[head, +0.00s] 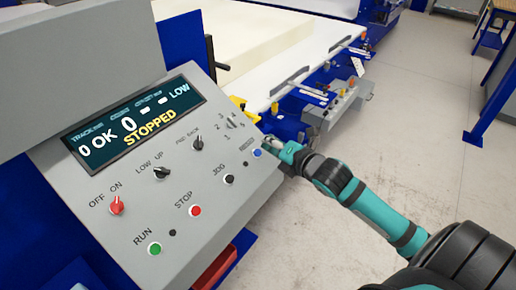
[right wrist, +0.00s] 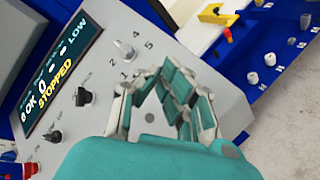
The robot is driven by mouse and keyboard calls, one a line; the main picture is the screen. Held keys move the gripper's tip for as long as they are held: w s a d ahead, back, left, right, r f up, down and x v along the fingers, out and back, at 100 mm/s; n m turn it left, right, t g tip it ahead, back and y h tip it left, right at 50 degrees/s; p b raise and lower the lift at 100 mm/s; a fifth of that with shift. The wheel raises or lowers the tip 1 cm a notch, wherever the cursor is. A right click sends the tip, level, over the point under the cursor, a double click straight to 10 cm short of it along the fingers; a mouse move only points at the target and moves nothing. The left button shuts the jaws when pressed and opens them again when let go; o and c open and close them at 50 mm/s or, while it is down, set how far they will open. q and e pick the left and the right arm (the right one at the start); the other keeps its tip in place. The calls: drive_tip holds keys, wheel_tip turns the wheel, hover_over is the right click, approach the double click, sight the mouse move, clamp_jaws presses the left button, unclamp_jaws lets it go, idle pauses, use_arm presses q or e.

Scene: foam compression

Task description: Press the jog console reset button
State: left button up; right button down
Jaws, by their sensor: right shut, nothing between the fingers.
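The grey jog console (head: 190,240) fills the left of the head view, with a slanted face and a display (head: 134,117) reading "STOPPED". A blue button (head: 256,153) sits at the face's right edge, beside a small label too small to read. My right gripper (head: 269,144) is shut and empty, its tips close to the blue button; I cannot tell whether they touch it. In the right wrist view the gripper (right wrist: 165,95) is over the console face (right wrist: 100,60) and the blue button is hidden. My left gripper is not in view.
The console also has a black JOG button (head: 229,179), a red STOP button (head: 195,211), a green RUN button (head: 154,249) and several knobs, including a red OFF/ON knob (head: 117,206). A foam block (head: 240,45) lies on the machine behind. Floor (head: 420,120) to the right is clear.

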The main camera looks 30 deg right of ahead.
drive_tip(key=r, duration=0.1)
drive_tip(key=s+r+p, duration=0.1)
drive_tip(key=r+p, duration=0.1)
drive_tip(key=shift+s+d, duration=0.3)
drive_tip(key=shift+s, duration=0.05)
idle(0.5)
